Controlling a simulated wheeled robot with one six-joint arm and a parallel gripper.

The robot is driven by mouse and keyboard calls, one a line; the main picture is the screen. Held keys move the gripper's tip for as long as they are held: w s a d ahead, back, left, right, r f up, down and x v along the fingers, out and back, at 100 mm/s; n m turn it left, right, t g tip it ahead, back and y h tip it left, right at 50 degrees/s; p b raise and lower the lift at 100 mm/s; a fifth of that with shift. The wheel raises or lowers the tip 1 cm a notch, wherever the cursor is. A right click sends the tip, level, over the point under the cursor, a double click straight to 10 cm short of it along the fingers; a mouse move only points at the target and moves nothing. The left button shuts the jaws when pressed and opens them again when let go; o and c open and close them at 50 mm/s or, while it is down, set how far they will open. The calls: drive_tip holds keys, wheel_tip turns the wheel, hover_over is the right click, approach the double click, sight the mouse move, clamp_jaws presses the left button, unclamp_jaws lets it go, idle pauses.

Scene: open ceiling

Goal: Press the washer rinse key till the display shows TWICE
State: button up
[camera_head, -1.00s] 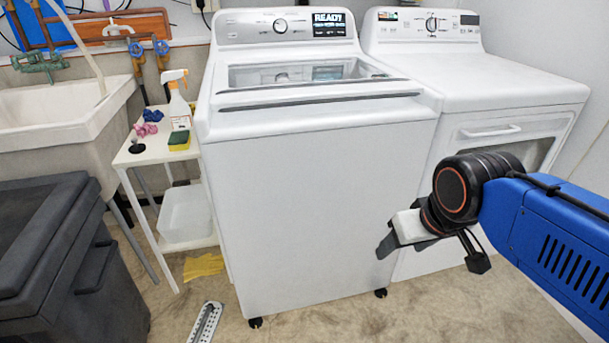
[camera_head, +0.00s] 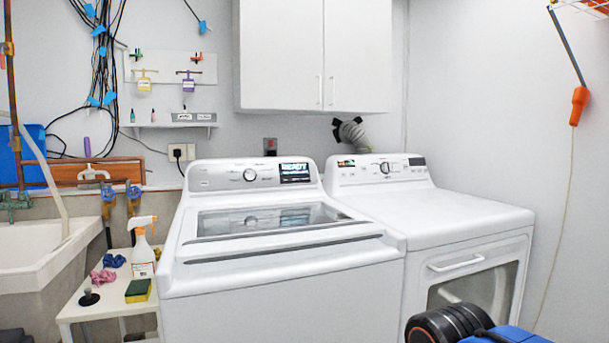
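The white top-load washer (camera_head: 280,300) stands in the middle, with a glass lid (camera_head: 270,218) that looks closed. Its grey control panel (camera_head: 220,174) at the back has a round knob (camera_head: 250,175) and a dark display (camera_head: 295,172). The display's lit text is blurred; it read READY earlier. The rinse key is too small to make out. My arm (camera_head: 450,322) shows only as a dark joint and blue link at the bottom right, in front of the dryer. My gripper is below the picture's edge.
A white dryer (camera_head: 455,211) stands close on the washer's right. A small white side table (camera_head: 90,305) with a spray bottle (camera_head: 143,250) and sponge (camera_head: 138,290) is on the left, by a sink (camera_head: 30,255). A white cabinet (camera_head: 315,55) hangs above the machines.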

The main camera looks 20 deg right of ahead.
idle(0.4)
clamp_jaws()
idle(1.5)
